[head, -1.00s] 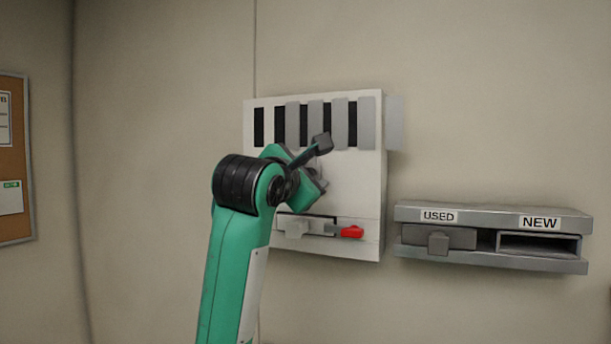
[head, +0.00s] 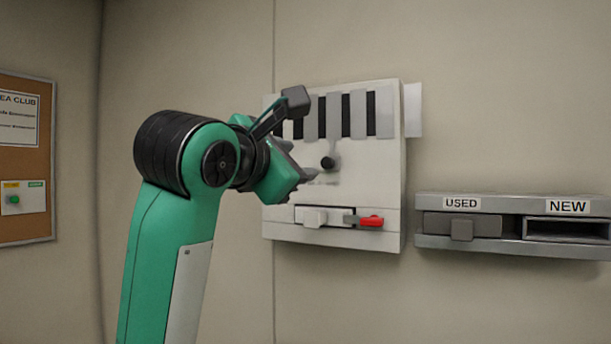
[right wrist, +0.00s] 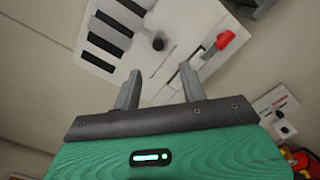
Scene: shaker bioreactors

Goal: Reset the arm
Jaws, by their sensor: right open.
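My right arm, green and black, reaches up from the bottom left in the head view. My right gripper (head: 312,177) is in front of the left part of a white wall panel (head: 385,160), and the hand hides part of it. In the right wrist view its two grey fingers (right wrist: 157,88) are spread apart with nothing between them. The panel carries dark and grey vertical strips, a dark round knob (head: 328,163) and a red-tipped lever (head: 370,221) at its lower slot. My left gripper is not in view.
A grey wall shelf (head: 515,244) right of the panel has compartments labelled USED and NEW. A grey block sits in USED; NEW looks empty. A cork board (head: 30,225) hangs at the far left. The wall between board and arm is bare.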

